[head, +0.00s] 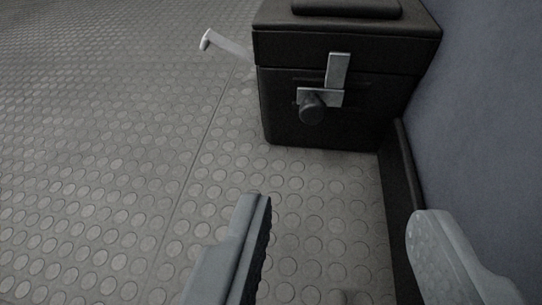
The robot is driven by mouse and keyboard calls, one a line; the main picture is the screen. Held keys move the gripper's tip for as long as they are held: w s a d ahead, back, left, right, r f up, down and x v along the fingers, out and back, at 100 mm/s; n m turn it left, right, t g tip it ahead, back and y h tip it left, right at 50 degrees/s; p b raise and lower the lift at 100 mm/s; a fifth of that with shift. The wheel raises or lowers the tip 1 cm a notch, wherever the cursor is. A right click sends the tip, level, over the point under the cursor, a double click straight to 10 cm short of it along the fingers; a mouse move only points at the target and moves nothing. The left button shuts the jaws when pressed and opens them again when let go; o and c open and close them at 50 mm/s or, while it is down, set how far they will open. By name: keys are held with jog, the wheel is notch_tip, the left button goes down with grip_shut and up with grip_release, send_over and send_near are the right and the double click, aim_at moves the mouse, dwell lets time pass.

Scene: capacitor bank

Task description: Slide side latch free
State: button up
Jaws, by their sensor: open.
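A black box (330,128) stands on the floor against the wall at the upper right in the head view. On its near face is a metal latch (338,72), with an upright plate, a short crosspiece and a dark round knob (312,110). A pale lever (226,43) sticks out past the box's left side; its attachment is hidden. My gripper (338,215) is in the foreground, its two fingers wide apart with nothing between them. It is apart from the box and latch, with bare floor showing between the fingers.
The grey studded floor (110,150) is clear to the left and in front of the box. A blue-grey wall (485,130) with a dark skirting strip (402,190) runs along the right, near my right finger. A raised dark pad (345,7) tops the box.

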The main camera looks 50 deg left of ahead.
jog(key=f, duration=0.2)
send_near(313, 113)
jog(key=x, duration=0.9)
jog(key=shift+w, duration=0.1)
jog(key=shift+c, duration=0.3)
